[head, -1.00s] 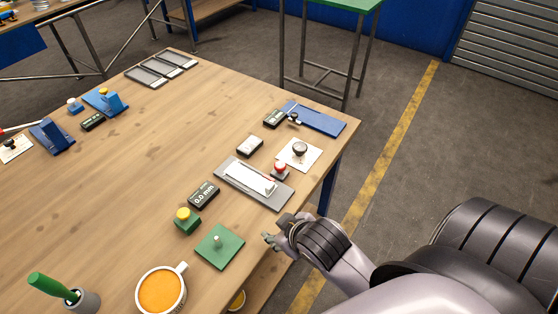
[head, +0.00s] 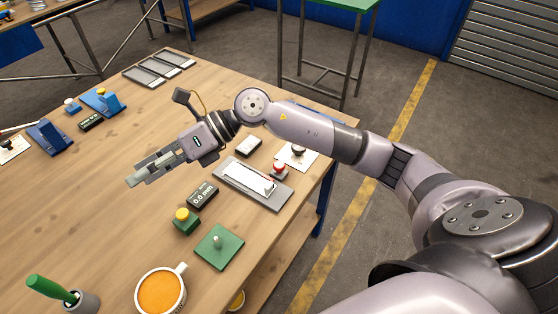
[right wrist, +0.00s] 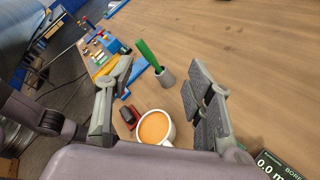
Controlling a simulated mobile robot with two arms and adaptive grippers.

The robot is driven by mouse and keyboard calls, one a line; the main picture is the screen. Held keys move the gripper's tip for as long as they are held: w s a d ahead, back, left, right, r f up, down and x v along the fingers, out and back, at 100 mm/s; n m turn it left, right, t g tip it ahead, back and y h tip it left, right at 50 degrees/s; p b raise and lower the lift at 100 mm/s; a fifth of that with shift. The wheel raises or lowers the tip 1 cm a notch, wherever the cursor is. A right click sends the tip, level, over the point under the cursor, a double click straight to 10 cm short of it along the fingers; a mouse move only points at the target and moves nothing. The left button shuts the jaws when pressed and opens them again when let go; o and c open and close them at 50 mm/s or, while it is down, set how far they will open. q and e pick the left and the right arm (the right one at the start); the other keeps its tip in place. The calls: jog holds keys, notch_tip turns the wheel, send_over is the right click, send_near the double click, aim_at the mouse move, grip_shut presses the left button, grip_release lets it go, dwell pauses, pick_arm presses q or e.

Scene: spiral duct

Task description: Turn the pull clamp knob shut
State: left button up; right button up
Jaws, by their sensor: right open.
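A round black knob (head: 297,150) on a white plate (head: 311,158) is near the table's right edge in the head view, partly behind my right arm. A similar white plate with a dark knob (head: 12,146) is at the far left edge. I cannot tell which is the pull clamp knob. My right gripper (head: 139,173) is over the middle of the table, left of the first knob, pointing left. In the right wrist view it (right wrist: 160,75) is open, with nothing between its fingers. My left gripper is not in view.
The wooden table (head: 90,200) has clear room at its middle left. A gauge (head: 202,195), a yellow-button box (head: 186,221), a green plate (head: 219,246), an orange-filled mug (head: 161,290) and a green-handled tool (head: 52,288) stand nearer. My arm hides most of a blue plate at the right.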

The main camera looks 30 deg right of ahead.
jog(key=w+d+f+n+h, duration=0.25)
jog(key=d+f+h, duration=0.35)
jog(key=d, duration=0.5)
notch_tip(320, 180, up, 3)
jog(key=m+g+h, duration=0.2)
jog(key=h, duration=0.7)
send_over(279, 164)
notch_tip(279, 164, down, 18)
jog(key=p, duration=0.4)
jog(key=shift+r, duration=0.15)
jog(key=shift+c, duration=0.6)
grip_shut()
